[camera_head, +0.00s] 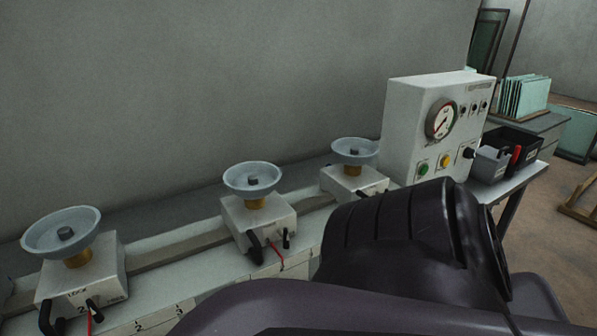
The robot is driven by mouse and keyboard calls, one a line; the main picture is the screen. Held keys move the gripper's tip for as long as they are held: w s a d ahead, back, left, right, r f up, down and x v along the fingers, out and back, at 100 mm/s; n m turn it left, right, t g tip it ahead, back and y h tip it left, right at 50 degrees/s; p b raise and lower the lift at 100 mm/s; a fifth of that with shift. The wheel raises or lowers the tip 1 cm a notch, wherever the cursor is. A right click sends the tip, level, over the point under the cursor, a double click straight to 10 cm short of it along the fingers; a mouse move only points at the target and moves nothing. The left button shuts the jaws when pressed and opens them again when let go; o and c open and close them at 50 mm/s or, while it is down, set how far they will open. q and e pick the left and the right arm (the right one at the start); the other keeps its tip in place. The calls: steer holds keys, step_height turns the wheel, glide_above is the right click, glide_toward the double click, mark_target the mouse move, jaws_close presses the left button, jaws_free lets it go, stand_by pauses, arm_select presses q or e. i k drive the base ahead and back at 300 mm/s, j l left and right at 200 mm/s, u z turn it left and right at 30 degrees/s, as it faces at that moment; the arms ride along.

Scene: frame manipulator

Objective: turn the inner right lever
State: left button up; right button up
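Three white blocks stand in a row along a rail, each with a grey suction cup on a brass neck: a left block (95,267), a middle block (262,217) and a right block (345,184). The left block has a black lever (46,318) and is marked "LOCK". The middle block has a black lever (255,247) on its front, beside a red part (277,254). The right block's front is partly hidden by my dark arm. I cannot tell for certain which lever is the inner right one. Neither of my grippers shows.
A white control box (403,115) with a gauge (441,119) and coloured buttons stands right of the blocks. A grey bin (488,164) and a black bin (523,142) sit beside it. My dark arm fills the lower right. The wall is close behind the rail.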

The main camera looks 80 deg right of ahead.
mark_target(284, 234)
steer(key=z, duration=2.25)
